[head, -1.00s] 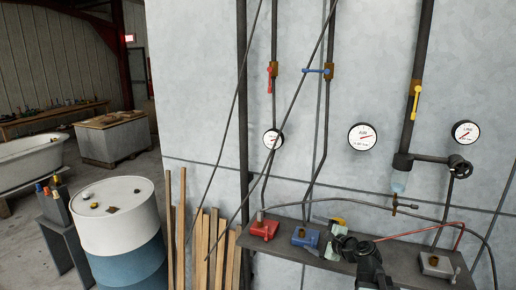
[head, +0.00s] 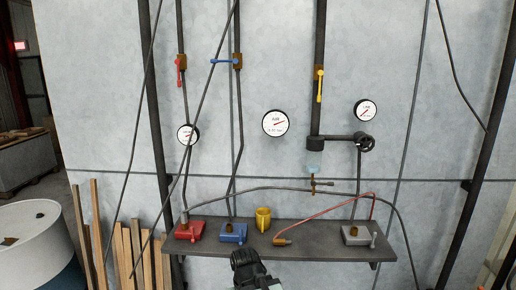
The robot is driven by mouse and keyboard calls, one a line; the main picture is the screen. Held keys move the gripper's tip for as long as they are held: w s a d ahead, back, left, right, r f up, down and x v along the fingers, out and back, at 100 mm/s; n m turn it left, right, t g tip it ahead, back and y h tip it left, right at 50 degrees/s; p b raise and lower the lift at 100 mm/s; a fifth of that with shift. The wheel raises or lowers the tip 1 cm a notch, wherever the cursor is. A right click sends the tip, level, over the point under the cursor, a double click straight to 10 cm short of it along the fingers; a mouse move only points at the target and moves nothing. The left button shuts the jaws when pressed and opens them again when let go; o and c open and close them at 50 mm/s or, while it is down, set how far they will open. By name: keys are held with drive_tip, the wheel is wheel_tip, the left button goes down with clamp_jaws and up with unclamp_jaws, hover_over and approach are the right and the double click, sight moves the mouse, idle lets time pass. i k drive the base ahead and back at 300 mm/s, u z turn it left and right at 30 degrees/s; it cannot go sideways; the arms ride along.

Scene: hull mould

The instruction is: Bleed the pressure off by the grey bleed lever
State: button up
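A grey block (head: 356,235) sits at the right end of the wall shelf (head: 315,236). A small grey lever (head: 373,240) stands at its right side; I cannot tell for certain that it is the bleed lever. Three round gauges are on the wall: a small left one (head: 187,134), a larger middle one (head: 275,123) and a right one (head: 366,110). My gripper (head: 245,262) is dark, low in front of the shelf, left of the grey block and apart from it. Its fingers are not clear.
A red lever (head: 178,72) points down, a blue lever (head: 225,61) lies level, and a yellow lever (head: 320,86) hangs along its pipe. Planks and a drum (head: 32,240) stand left.

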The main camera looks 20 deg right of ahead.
sight(372, 246)
drive_tip(key=z, duration=0.85)
drive_tip(key=k, duration=0.8)
drive_tip(key=z, duration=0.4)
drive_tip(key=i, duration=1)
